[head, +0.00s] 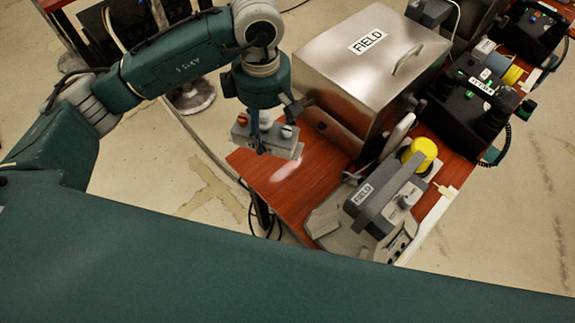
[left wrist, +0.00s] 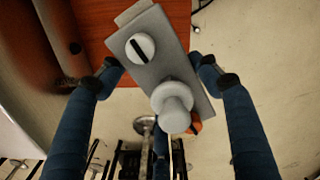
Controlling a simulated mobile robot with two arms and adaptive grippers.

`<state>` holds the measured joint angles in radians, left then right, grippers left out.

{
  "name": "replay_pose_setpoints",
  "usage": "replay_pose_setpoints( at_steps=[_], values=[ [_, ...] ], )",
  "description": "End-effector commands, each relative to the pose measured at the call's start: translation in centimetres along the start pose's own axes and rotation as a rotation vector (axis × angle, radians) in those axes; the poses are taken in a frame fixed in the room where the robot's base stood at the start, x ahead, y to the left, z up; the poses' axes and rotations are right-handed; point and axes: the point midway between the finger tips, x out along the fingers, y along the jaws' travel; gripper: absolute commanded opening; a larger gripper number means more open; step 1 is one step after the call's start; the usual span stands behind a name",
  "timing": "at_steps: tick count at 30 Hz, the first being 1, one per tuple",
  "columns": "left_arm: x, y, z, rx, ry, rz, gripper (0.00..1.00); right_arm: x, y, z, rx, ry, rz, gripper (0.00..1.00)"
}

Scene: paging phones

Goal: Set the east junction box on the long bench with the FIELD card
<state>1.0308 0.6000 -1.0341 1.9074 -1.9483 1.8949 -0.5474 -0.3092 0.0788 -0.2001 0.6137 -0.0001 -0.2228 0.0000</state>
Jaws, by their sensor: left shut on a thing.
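My left gripper (head: 268,147) is shut on a small grey junction box (head: 287,149) with knobs and holds it at the near left corner of the long bench (head: 318,190). Whether the box touches the top is unclear. In the left wrist view the box (left wrist: 182,58) sits between the two fingers (left wrist: 158,75), showing a slotted dial, a large pale knob and some orange. I cannot read which box it is. A FIELD card (head: 367,41) is on a large metal case. Another FIELD label (head: 363,194) is on a grey desk phone. My right gripper is not in view.
The metal case (head: 345,85) stands just right of my gripper. Black consoles (head: 465,105) stand farther right.

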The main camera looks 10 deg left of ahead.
Motion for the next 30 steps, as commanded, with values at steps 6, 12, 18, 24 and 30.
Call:
replay_pose_setpoints(
  at_steps=[6, 12, 18, 24, 30],
  values=[
    [-2.3, 2.4, 1.5, -0.353, -0.004, -0.001, 0.31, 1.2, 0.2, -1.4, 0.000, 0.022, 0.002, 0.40],
    [-4.0, 3.6, 2.5, -0.587, -0.005, -0.008, 0.31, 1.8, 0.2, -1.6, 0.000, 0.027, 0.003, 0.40],
    [-4.4, 3.9, 2.9, -0.685, -0.003, -0.013, 0.31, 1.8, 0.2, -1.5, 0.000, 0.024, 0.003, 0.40],
    [-0.7, 3.8, 2.9, -0.695, 0.000, -0.020, 0.31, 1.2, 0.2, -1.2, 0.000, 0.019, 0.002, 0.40],
    [4.7, 3.7, 2.9, -0.695, 0.000, -0.018, 0.31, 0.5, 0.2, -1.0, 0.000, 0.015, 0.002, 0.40]
  ],
)
